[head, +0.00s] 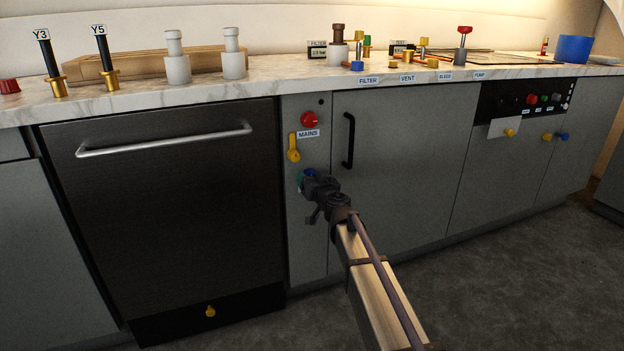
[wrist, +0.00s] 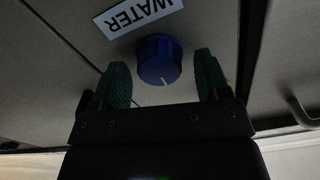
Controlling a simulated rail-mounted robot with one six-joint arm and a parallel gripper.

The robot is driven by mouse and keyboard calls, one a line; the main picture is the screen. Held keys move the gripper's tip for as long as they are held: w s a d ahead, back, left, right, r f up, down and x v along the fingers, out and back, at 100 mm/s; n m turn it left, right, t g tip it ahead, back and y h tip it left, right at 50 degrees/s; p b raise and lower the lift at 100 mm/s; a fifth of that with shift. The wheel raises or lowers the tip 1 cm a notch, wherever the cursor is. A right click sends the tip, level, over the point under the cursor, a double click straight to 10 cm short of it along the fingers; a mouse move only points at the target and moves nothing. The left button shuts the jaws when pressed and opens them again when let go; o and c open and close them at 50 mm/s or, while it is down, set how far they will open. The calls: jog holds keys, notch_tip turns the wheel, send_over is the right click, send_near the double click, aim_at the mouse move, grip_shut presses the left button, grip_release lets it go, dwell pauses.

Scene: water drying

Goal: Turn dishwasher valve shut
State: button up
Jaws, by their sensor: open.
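In the head view the blue knob (head: 309,173) is partly hidden by my gripper (head: 305,178). In the wrist view my gripper (wrist: 162,72) is open, its green fingers on either side of the knob with gaps visible. I cannot tell how far the tips reach along it. A small yellow handle (head: 210,311) is on the dark plinth under the dishwasher (head: 170,200). No label naming a dishwasher valve is readable.
Above the blue knob are a yellow lever (head: 294,149), a MAINS label (head: 308,134) and a red knob (head: 309,119). A black cabinet handle (head: 348,140) is to the right. The dishwasher's bar handle (head: 165,140) juts out at left. The floor (head: 500,280) is clear.

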jog(key=shift+w+a, duration=0.15)
jog(key=shift+w, duration=0.1)
jog(key=shift+s, duration=0.1)
jog(key=c, duration=0.9)
